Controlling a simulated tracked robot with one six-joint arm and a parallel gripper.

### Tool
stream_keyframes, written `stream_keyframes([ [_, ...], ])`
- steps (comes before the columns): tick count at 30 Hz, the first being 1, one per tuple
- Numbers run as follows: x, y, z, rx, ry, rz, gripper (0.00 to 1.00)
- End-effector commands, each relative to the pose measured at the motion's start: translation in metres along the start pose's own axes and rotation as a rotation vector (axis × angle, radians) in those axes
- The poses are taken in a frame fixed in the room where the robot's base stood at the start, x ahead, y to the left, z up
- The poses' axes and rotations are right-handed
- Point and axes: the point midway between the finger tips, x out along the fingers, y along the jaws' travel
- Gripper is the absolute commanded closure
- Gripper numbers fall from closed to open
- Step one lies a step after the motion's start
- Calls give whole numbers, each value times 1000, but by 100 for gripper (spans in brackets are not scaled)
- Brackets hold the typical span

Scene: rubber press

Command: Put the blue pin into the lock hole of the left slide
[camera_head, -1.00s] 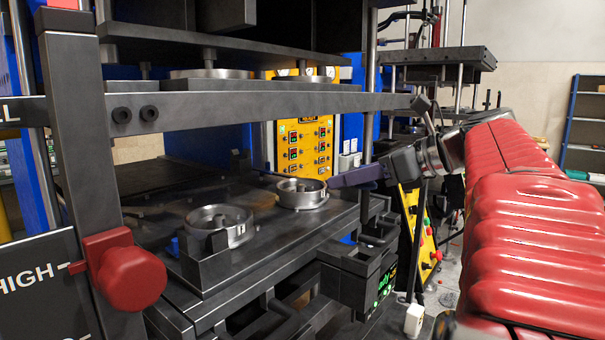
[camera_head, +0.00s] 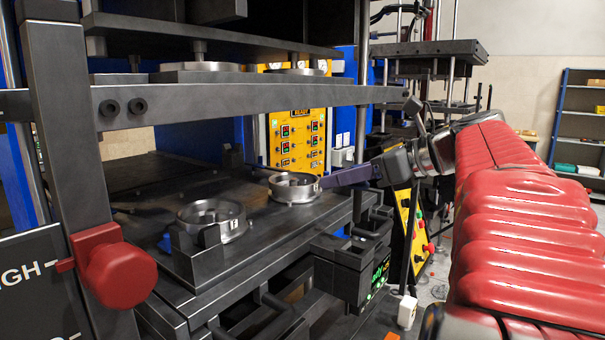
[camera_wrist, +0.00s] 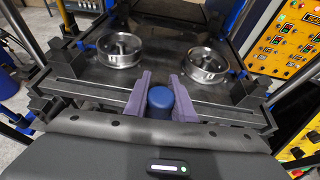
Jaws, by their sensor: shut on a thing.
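My gripper (camera_wrist: 160,92) has purple fingers shut on the blue pin (camera_wrist: 159,101), which stands between them with its round top toward the wrist camera. In the head view my gripper (camera_head: 330,181) is at the right of the far metal ring, above the right edge of the dark press plate (camera_head: 262,232); the pin cannot be made out there. A small blue piece (camera_head: 165,242) shows beside the nearer ring at the plate's left side; I cannot tell what it is. I cannot clearly make out the lock hole of the left slide.
Two metal rings, one nearer (camera_head: 235,228) and one farther (camera_head: 294,193), sit on the plate. A dark horizontal bar (camera_head: 250,97) crosses above them. A red knob (camera_head: 122,276) stands at front left. A yellow control panel (camera_head: 297,135) is behind.

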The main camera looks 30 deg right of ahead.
Motion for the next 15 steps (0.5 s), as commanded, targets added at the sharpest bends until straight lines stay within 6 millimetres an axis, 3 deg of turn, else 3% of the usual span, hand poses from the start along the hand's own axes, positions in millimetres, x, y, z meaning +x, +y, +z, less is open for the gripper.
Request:
stream_keyframes([
  [15,8,1,-17,0,0,3,100],
])
